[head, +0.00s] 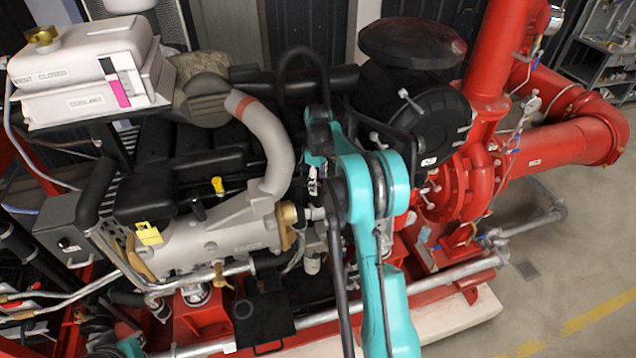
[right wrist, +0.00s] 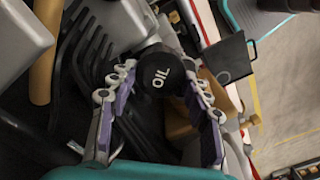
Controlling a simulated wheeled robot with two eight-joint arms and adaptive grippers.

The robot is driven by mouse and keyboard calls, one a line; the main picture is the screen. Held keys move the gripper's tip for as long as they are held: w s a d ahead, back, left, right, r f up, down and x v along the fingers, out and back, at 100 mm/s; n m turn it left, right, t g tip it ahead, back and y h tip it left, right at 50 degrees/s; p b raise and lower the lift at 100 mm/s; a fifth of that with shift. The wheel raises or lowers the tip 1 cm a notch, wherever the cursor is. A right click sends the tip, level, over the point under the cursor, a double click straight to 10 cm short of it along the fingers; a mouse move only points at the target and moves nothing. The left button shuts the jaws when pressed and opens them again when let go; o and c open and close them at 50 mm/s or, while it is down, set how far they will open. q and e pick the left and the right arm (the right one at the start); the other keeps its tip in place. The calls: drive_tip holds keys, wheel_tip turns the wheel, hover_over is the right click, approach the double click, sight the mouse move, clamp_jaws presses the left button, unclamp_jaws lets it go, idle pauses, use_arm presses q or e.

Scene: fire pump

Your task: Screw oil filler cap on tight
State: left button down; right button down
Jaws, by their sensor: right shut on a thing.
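The oil filler cap (right wrist: 160,76), black and round with white "OIL" lettering, sits between the fingers of my right gripper (right wrist: 157,72) in the right wrist view. The fingers close on it from both sides, and the lettering faces the camera. The cap's underside and whatever it sits on are hidden, so I cannot tell how its thread sits. In the head view my teal right arm reaches over the engine; part of my right gripper (head: 314,184) shows beside it and the cap is hidden there. My left gripper is not seen; only a teal bit of my arm shows at the bottom left.
The grey and black engine (head: 215,240) fills the middle. Red pump piping (head: 560,148) stands at the right. A white coolant tank (head: 70,75) is at the upper left. Free floor lies at the lower right.

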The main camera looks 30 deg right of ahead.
drive_tip(key=m, duration=0.2)
drive_tip(key=shift+w+m+b, duration=0.1)
drive_tip(key=shift+m+b, duration=0.2)
drive_tip(key=shift+b, duration=0.05)
drive_tip(key=shift+d+r+m, duration=0.1)
drive_tip(key=shift+m, duration=0.3)
drive_tip(key=m, duration=0.3)
drive_tip(key=shift+b, duration=0.35)
drive_tip(key=c, duration=0.6)
unclamp_jaws()
drive_tip(key=shift+c, duration=0.2)
drive_tip(key=shift+o, duration=0.2)
